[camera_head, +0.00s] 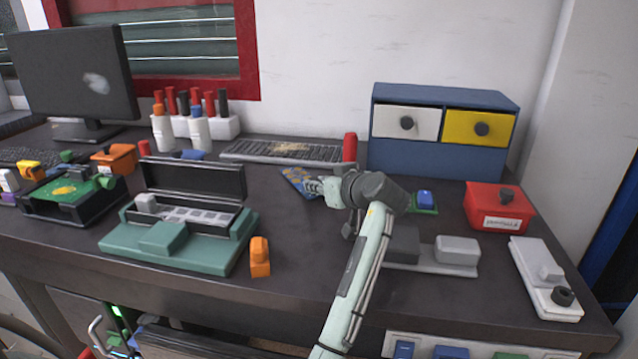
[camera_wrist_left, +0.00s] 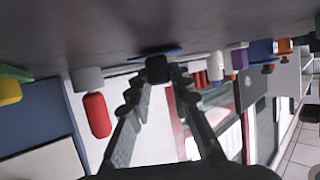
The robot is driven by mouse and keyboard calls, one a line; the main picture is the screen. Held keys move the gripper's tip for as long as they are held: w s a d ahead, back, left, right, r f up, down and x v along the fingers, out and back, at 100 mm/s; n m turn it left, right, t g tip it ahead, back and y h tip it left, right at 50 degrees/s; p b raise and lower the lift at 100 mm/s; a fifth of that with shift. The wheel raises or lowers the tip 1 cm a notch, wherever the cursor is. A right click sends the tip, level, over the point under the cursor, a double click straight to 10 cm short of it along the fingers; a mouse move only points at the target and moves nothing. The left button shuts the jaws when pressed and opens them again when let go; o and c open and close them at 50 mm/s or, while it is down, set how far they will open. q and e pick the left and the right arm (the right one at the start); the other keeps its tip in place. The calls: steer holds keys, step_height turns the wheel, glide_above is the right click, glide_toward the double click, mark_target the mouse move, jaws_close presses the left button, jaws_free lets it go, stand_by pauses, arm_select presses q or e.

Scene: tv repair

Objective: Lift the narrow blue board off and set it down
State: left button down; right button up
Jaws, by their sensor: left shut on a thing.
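The narrow blue board (camera_head: 298,182) with yellow markings is at the middle of the desk, in front of the keyboard. In the left wrist view its thin blue edge (camera_wrist_left: 150,53) shows close to the desk surface, with a dark block (camera_wrist_left: 158,69) on it. My left gripper (camera_head: 318,187) reaches to the board's right end from the right. In the wrist view its fingertips (camera_wrist_left: 158,76) close on the dark block. I cannot tell whether the board touches the desk. My right gripper is not in view.
A keyboard (camera_head: 285,151) lies behind the board. A teal fixture with an open black lid (camera_head: 195,180) stands to the left, an orange block (camera_head: 260,258) in front. A blue drawer cabinet (camera_head: 437,158), red box (camera_head: 498,208) and grey fixture (camera_head: 430,262) stand to the right. Desk (camera_head: 305,240) is bare in front.

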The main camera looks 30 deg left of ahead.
arm_select(q)
steer(key=shift+f, duration=0.15)
steer(key=c, duration=1.3)
jaws_free()
step_height(320, 180, up, 10)
